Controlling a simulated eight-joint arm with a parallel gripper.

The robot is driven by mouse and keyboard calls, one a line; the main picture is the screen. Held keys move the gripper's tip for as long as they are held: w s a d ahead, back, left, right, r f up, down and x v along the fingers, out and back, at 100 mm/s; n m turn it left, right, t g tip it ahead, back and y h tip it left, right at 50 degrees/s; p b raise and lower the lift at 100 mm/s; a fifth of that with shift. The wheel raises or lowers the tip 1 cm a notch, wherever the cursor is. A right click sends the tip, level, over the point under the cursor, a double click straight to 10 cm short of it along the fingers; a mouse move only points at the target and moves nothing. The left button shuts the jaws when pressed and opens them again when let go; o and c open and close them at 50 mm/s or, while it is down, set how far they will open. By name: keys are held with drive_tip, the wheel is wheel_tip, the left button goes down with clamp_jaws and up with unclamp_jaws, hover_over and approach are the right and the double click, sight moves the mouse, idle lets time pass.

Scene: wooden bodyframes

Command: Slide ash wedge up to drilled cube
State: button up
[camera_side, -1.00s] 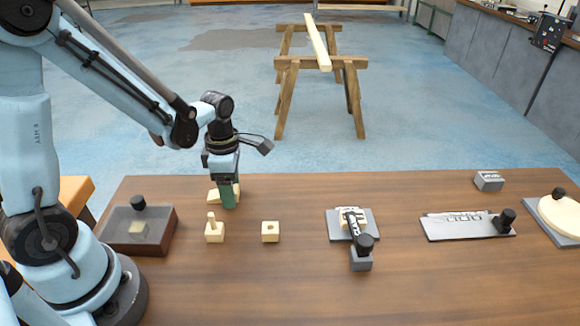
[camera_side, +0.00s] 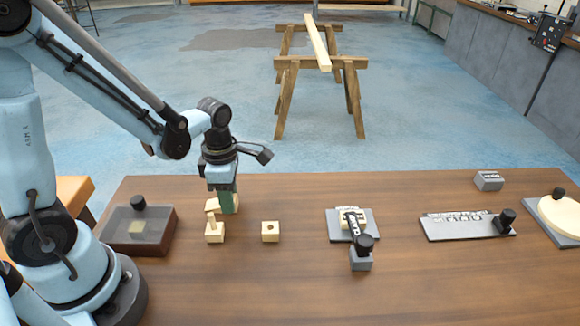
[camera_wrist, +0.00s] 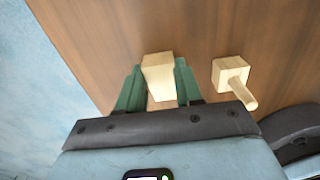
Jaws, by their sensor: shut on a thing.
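The pale ash wedge (camera_side: 211,205) is on the table at the left, behind the pegged block. My gripper (camera_side: 228,203) is shut on it, and its green fingers hide part of it in the side view. In the wrist view the wedge (camera_wrist: 158,72) sits between the two green fingertips (camera_wrist: 158,86). The drilled cube (camera_side: 270,232), pale with a dark hole in its top, stands on the table to the right and nearer the side camera, apart from the wedge. I cannot make out the drilled cube in the wrist view.
A pale block with an upright peg (camera_side: 214,232) stands just in front of the wedge; it also shows in the wrist view (camera_wrist: 231,73). A dark box (camera_side: 118,231) is at the left. A grey clamp fixture (camera_side: 335,228) stands right of the cube. The table between cube and wedge looks clear.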

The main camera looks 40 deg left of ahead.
sight(227, 225)
drive_tip(key=shift+s+d, duration=1.6)
drive_tip(key=shift+s, duration=0.05)
drive_tip(key=o, duration=1)
drive_tip(key=shift+s, duration=0.1)
drive_tip(key=shift+o, duration=0.4)
wheel_tip(227, 225, up, 12)
drive_tip(key=shift+w+a, duration=0.15)
drive_tip(key=shift+w, duration=0.15)
